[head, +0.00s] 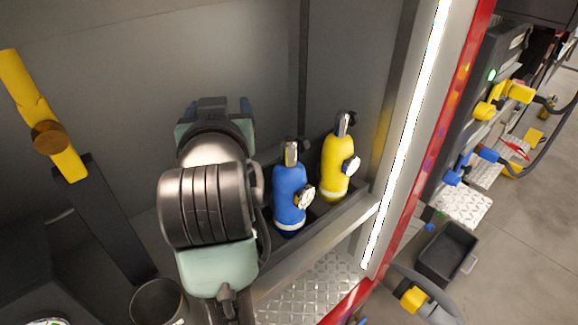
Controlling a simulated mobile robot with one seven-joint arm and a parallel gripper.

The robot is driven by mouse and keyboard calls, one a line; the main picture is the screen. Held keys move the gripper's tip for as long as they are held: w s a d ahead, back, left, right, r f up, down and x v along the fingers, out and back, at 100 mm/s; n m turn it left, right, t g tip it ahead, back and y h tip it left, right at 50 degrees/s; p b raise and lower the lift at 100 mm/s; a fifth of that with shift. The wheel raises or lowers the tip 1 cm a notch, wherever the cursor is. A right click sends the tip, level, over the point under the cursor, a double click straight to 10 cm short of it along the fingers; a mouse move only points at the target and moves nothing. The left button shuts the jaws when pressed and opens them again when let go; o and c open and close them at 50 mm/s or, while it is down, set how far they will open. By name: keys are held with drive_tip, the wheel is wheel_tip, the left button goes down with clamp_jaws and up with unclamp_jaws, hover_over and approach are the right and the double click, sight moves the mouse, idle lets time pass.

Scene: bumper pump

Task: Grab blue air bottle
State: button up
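The blue air bottle (289,197) stands nearly upright in a dark holder inside the grey compartment, right of the picture's middle. It has a metal valve with a black knob on top and a round gauge on its right side. A yellow air bottle (335,167) stands just right of it, with a similar valve and gauge. My arm reaches into the compartment left of the blue bottle.
A metal ledge (318,240) runs in front of the bottles. A lit post (405,135) with a red edge bounds the compartment at right. A yellow-handled part (38,112) stands at left. A black bin (447,254) sits outside on the right.

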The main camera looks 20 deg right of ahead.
sight(290, 151)
drive_tip(key=d+f+m+g, duration=0.2)
drive_tip(key=d+g, duration=0.1)
drive_tip(key=w+d+f+m+g+p, duration=0.1)
drive_tip(key=d+f+m+g, duration=0.1)
drive_tip(key=d+g, duration=0.2)
drive_tip(key=w+d+f+m+g+p, duration=0.1)
drive_tip(key=d+f+g, duration=0.1)
drive_tip(key=d+g, duration=0.1)
drive_tip(key=shift+d+f+m+g+h, duration=0.3)
drive_tip(key=shift+m+g, duration=0.1)
drive_tip(key=shift+g, duration=0.1)
drive_tip(key=shift+s+a+f+g, duration=0.2)
drive_tip(key=shift+s+g, duration=0.1)
drive_tip(key=shift+g, duration=0.3)
drive_tip(key=shift+f, duration=0.25)
drive_tip(key=shift+p+x, duration=1.65)
drive_tip(key=shift+x, duration=1.9)
drive_tip(key=shift+w+a, duration=0.1)
drive_tip(key=shift+a, duration=0.1)
clamp_jaws()
drive_tip(key=shift+f, duration=0.15)
drive_tip(key=shift+r, duration=0.25)
